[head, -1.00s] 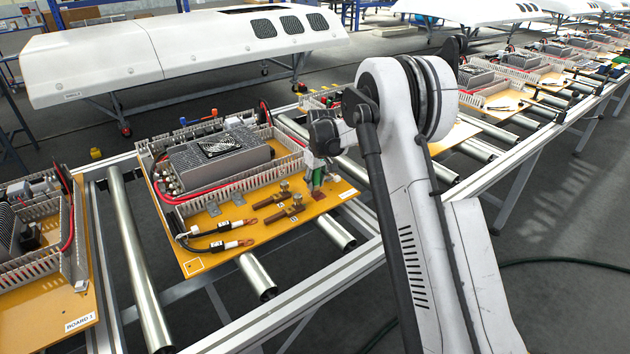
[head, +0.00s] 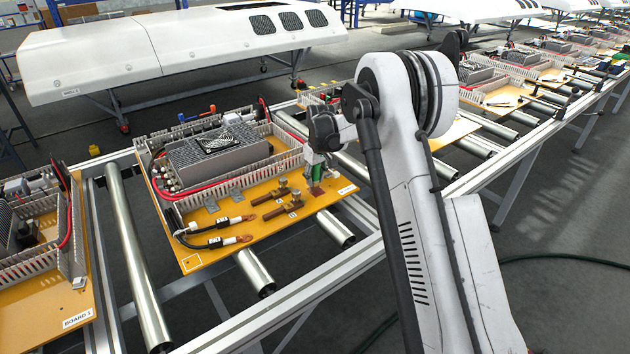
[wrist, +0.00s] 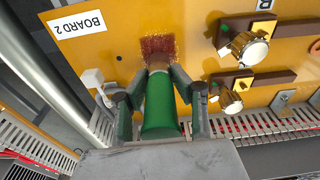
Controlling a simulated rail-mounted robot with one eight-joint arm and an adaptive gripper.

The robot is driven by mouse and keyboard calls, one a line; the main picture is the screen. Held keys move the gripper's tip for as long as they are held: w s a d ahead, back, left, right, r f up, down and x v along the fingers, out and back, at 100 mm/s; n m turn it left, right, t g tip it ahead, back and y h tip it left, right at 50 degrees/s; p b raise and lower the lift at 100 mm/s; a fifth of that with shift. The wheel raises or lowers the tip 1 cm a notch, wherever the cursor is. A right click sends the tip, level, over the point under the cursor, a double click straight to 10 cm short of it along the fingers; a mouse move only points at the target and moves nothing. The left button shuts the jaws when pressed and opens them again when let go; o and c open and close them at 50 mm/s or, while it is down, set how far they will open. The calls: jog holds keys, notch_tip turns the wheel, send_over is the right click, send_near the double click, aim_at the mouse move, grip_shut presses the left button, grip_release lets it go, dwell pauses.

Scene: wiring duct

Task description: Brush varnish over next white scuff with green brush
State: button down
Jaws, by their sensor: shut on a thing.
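The brush also shows in the head view (head: 316,178), close to the board's right end. In the wrist view the bristle tips are at or just above the board face; contact cannot be told. The white "BOARD 2" label (wrist: 80,25) lies to the left of the bristles.
Two copper-brown bars with brass bolts (wrist: 245,48) stand right of the brush. A small white block (wrist: 95,78) sits by the left finger. Slotted duct walls (wrist: 265,130) border the bare strip. A grey fan unit (head: 215,150) and black cables (head: 215,228) are farther left.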

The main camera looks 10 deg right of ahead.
jog(key=shift+w+a, duration=0.25)
jog(key=shift+w, duration=0.35)
jog(key=shift+w+a, duration=0.25)
jog(key=shift+w, duration=0.3)
jog(key=shift+w+a+r, duration=0.1)
jog(key=shift+w, duration=0.2)
notch_tip(320, 180, up, 2)
jog(key=shift+s+r, duration=0.1)
jog(key=shift+r, duration=0.1)
notch_tip(320, 180, up, 6)
jog(key=shift+f+p, duration=0.25)
jog(key=shift+p, duration=0.9)
jog(key=shift+a+f+b, duration=0.15)
jog(key=shift+f+b, duration=0.2)
jog(key=shift+b, duration=1.55)
